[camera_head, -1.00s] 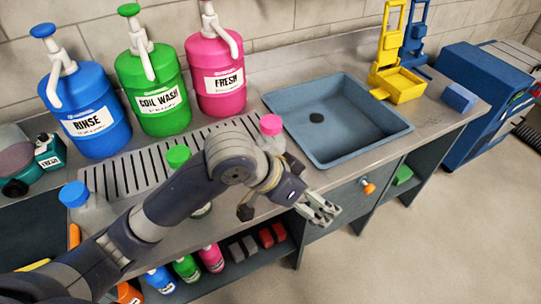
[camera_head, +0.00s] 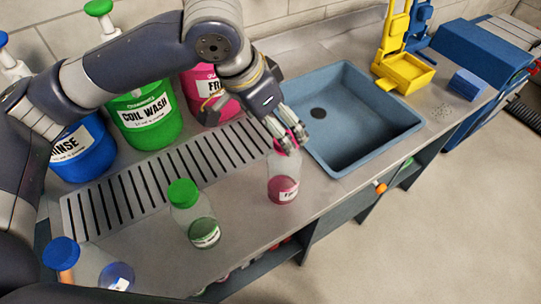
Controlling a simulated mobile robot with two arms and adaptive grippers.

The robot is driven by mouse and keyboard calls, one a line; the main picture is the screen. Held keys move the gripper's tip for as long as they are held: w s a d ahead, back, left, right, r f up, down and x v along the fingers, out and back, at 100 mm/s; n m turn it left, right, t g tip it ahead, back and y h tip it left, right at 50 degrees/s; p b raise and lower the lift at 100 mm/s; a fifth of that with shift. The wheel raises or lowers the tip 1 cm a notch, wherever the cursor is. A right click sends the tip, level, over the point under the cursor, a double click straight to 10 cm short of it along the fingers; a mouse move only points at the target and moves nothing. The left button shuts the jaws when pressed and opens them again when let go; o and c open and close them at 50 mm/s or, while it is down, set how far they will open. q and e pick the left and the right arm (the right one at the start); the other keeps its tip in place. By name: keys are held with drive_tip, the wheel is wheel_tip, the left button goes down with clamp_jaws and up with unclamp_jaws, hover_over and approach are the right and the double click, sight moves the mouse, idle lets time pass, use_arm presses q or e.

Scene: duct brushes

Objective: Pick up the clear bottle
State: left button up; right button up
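Three clear bottles with coloured caps stand on the steel counter. The pink-capped clear bottle (camera_head: 283,180) holds a little pink liquid and stands upright near the sink. The green-capped clear bottle (camera_head: 196,215) stands left of it, and the blue-capped clear bottle (camera_head: 90,262) is at the lower left. My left gripper (camera_head: 291,148) reaches down from above, its fingertips at the pink cap, with some pink showing between the fingers. Whether they are closed on the cap cannot be told. The bottle's base appears to rest on the counter. My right gripper is not in view.
Large jugs, blue (camera_head: 82,150), green (camera_head: 147,115) and pink (camera_head: 209,95), stand behind a slotted drain (camera_head: 150,175). A sink (camera_head: 375,120) lies right of the pink-capped bottle. A yellow stand (camera_head: 405,70) and blue block (camera_head: 467,84) are further right.

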sight(284, 170)
use_arm(q)
drive_tip(key=shift+x, duration=0.85)
drive_tip(key=shift+s+d+f+p, duration=0.2)
drive_tip(key=shift+d+f+p, duration=0.1)
drive_tip(key=shift+d+f, duration=0.6)
drive_tip(key=shift+w+f+p, duration=0.15)
drive_tip(key=shift+w+f, duration=0.05)
drive_tip(key=shift+f, duration=0.4)
drive_tip(key=shift+w+f+p, duration=0.15)
drive_tip(key=shift+w+f, duration=0.05)
drive_tip(key=shift+f, duration=0.35)
drive_tip(key=p+x, duration=0.1)
drive_tip(key=x, duration=0.3)
drive_tip(key=shift+s+d+f, duration=0.15)
drive_tip(key=shift+s, duration=0.05)
drive_tip(key=shift+c, duration=0.4)
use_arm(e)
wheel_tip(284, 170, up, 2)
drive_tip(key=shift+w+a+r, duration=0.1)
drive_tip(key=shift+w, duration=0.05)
use_arm(q)
drive_tip(key=c, duration=1.3)
drive_tip(key=shift+c, duration=1)
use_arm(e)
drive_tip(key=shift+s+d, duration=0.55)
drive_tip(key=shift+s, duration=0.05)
